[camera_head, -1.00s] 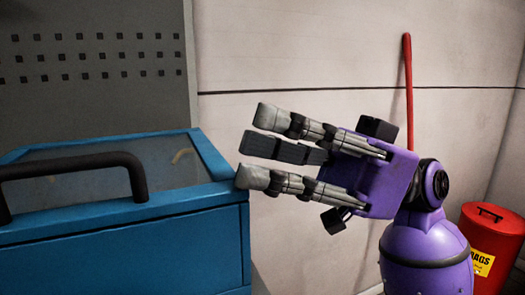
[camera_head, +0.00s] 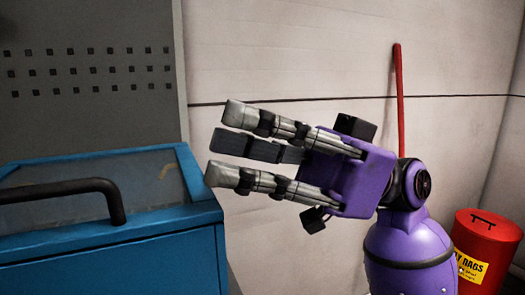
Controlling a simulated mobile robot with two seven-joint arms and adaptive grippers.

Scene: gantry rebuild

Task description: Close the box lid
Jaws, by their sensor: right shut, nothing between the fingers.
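The blue box (camera_head: 120,262) is at the lower left, cut off by the frame's edge. Its top has a blue rim around a grey, see-through-looking panel (camera_head: 135,178). A black bar handle (camera_head: 108,190) crosses the front of the top. I cannot tell whether the panel is the lid or the box's inside. My right gripper (camera_head: 228,144), with grey fingers and a purple palm, points left. It is shut and empty. Its lower fingertip overlaps the box's right rim in the picture; contact is unclear. My left gripper is not in view.
A grey perforated panel (camera_head: 90,115) stands behind the box, beside a pale wall (camera_head: 270,50). A red pole (camera_head: 399,100) leans on the wall. A red bin with a yellow label (camera_head: 486,245) stands at the lower right.

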